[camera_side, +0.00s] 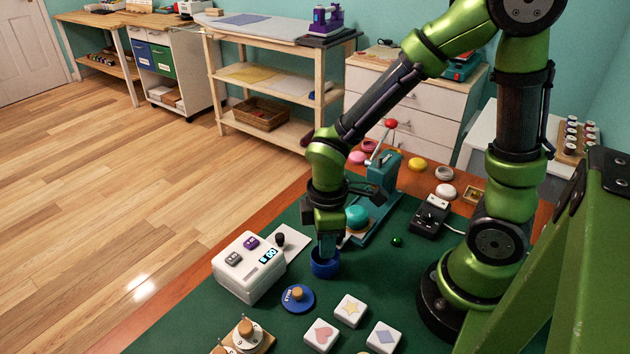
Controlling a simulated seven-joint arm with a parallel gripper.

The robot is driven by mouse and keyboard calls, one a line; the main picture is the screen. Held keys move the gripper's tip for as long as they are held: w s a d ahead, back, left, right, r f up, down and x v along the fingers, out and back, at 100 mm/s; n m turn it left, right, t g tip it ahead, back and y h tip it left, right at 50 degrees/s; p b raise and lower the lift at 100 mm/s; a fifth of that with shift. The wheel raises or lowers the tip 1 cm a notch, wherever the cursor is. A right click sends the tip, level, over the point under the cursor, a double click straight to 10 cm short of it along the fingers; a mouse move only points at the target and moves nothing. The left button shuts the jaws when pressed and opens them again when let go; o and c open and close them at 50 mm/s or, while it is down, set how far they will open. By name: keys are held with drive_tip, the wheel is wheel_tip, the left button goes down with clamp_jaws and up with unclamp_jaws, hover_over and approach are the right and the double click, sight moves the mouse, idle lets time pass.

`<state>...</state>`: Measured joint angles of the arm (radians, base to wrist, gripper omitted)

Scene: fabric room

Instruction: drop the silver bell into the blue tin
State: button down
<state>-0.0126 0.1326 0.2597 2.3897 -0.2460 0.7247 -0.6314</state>
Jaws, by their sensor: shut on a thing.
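The blue tin (325,267) stands open on the green mat, just right of the white box with a display. My gripper (327,251) points straight down, with its fingertips at the mouth of the tin. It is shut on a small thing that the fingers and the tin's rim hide. I cannot make out the silver bell itself, and it shows nowhere else in view. A blue lid (297,298) with a wooden knob lies on the mat in front of the tin, apart from it.
The white box (249,268) stands close left of the tin. A teal press (375,195) stands behind it. A green ball (397,241) and a black device (430,215) lie to the right. White tiles (350,310) with shapes lie in front.

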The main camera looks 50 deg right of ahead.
drive_tip(key=c, duration=0.9)
unclamp_jaws()
drive_tip(key=shift+c, duration=0.2)
drive_tip(key=shift+r, duration=0.1)
drive_tip(key=s+d+r+m+t+y, duration=0.1)
drive_tip(key=d+r+m+t, duration=0.1)
drive_tip(key=r+m, duration=0.4)
drive_tip(key=s+d+r+m+t+y, duration=0.1)
drive_tip(key=r+m+t, duration=0.4)
drive_tip(key=r, duration=0.8)
drive_tip(key=shift+s+d+m, duration=0.3)
drive_tip(key=shift+d+m, duration=0.05)
drive_tip(key=shift+m, duration=0.55)
